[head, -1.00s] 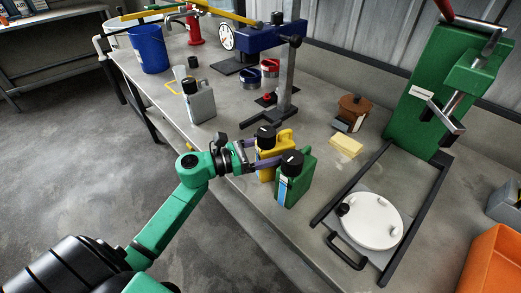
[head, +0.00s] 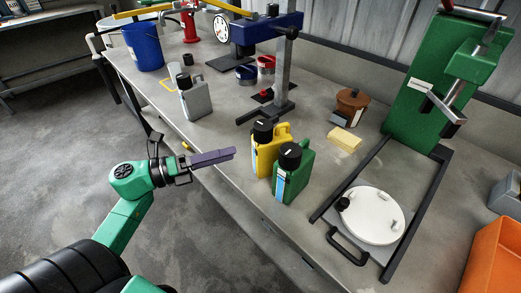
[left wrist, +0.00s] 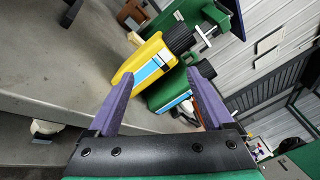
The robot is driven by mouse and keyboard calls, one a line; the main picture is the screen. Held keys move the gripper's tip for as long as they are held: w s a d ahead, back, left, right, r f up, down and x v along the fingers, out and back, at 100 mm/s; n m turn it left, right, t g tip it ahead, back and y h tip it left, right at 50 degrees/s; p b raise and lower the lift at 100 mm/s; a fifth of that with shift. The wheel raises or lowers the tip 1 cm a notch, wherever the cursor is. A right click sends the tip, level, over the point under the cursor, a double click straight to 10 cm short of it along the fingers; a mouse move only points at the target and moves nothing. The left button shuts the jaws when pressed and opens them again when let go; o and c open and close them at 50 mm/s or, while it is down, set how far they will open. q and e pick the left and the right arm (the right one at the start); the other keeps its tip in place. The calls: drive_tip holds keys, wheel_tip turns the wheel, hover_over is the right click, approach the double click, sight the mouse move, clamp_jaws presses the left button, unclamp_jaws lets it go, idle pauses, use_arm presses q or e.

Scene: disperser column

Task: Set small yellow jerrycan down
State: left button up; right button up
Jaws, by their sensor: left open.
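The small yellow jerrycan (head: 268,158) with a black cap stands upright on the bench, just left of and partly behind a green jerrycan (head: 293,175). In the left wrist view the yellow jerrycan (left wrist: 148,57) shows ahead, beyond the fingertips, with the green jerrycan (left wrist: 166,92) beside it. My left gripper (head: 229,154) is to the left of the yellow jerrycan, apart from it, near the bench's front edge. Its purple fingers are spread and empty in the left wrist view (left wrist: 160,76). My right gripper is not in view.
A grey jerrycan (head: 196,99) stands further left on the bench (head: 215,137). Behind are a blue press (head: 262,32), a yellow sponge (head: 344,140) and a brown pot (head: 352,103). A round white lid (head: 370,217) lies within a dark frame to the right.

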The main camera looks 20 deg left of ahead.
sight(272, 143)
use_arm(q)
drive_tip(key=w+d+n+p, duration=0.1)
drive_tip(key=w+d+n, duration=0.2)
drive_tip(key=n, duration=0.5)
drive_tip(key=w+d+n+p, duration=0.1)
drive_tip(key=w+d+n, duration=0.2)
drive_tip(key=n, duration=0.5)
drive_tip(key=w+d+n+p, duration=0.2)
drive_tip(key=w+d+n, duration=0.1)
drive_tip(key=n, duration=0.6)
drive_tip(key=shift+w+f, duration=0.15)
drive_tip(key=shift+w, duration=0.05)
drive_tip(key=shift+s+a, duration=0.1)
clamp_jaws()
